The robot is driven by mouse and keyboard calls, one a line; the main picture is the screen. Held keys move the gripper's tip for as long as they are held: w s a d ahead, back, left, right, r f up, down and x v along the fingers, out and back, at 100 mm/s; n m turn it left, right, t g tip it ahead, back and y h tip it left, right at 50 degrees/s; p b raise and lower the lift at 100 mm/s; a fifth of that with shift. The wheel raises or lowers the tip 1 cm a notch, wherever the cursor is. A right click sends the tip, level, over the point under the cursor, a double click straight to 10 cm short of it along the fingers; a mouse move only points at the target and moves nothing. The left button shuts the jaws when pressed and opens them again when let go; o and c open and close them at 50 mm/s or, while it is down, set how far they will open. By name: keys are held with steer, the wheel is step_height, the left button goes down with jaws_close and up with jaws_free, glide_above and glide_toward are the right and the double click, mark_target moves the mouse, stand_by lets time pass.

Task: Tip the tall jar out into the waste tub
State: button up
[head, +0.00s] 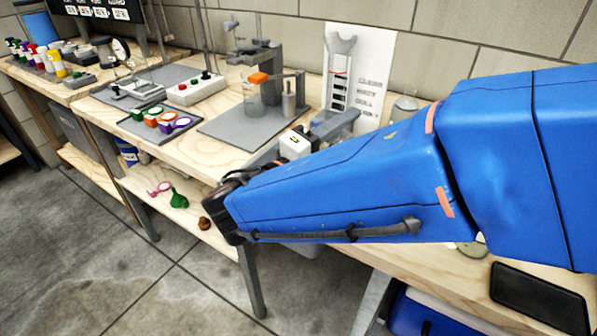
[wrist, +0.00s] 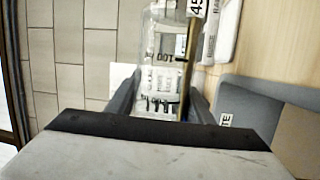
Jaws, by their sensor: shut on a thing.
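My gripper (wrist: 161,98) is shut on a clear, see-through jar (wrist: 165,58), which stands between the two dark fingers in the wrist view. Dark lettering shows on or through the jar wall; its contents are hard to make out. A grey tub (wrist: 262,92) lies to the right of the fingers, with the end of a label, "TE", visible on it. The jar and the tub look apart in the picture. In the head view my blue arm hides the gripper and the jar. I cannot tell the jar's tilt.
The wooden bench (head: 190,150) carries a beaker with an orange top (head: 262,92), a control box with buttons (head: 195,90) and a tray of coloured rings (head: 160,120). A printed chart (head: 358,75) leans at the wall. A black tablet (head: 540,297) lies at the right.

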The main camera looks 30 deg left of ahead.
steer(key=shift+a+r+n+t, duration=0.35)
steer(key=shift+r+n, duration=0.3)
steer(key=shift+n, duration=0.55)
stand_by(0.8)
steer(key=shift+w+a+f+n+y, duration=0.1)
steer(key=shift+a+f+n+y, duration=0.25)
steer(key=shift+n, duration=0.65)
stand_by(0.3)
steer(key=shift+w+a+r+n+t+y+b, duration=0.1)
steer(key=shift+a+r+n+t+y+b, duration=0.3)
steer(key=shift+n, duration=0.6)
steer(key=shift+a+r+n+t+y+b, duration=0.1)
steer(key=shift+a+r+n, duration=0.2)
steer(key=shift+a+n, duration=0.5)
stand_by(1.0)
steer(key=shift+w+a+f+n+y, duration=0.15)
steer(key=shift+f+n+y, duration=0.1)
steer(key=shift+n, duration=0.4)
steer(key=shift+s+a+f+n+y, duration=0.15)
steer(key=shift+f+n, duration=0.1)
steer(key=shift+n, duration=0.4)
stand_by(0.6)
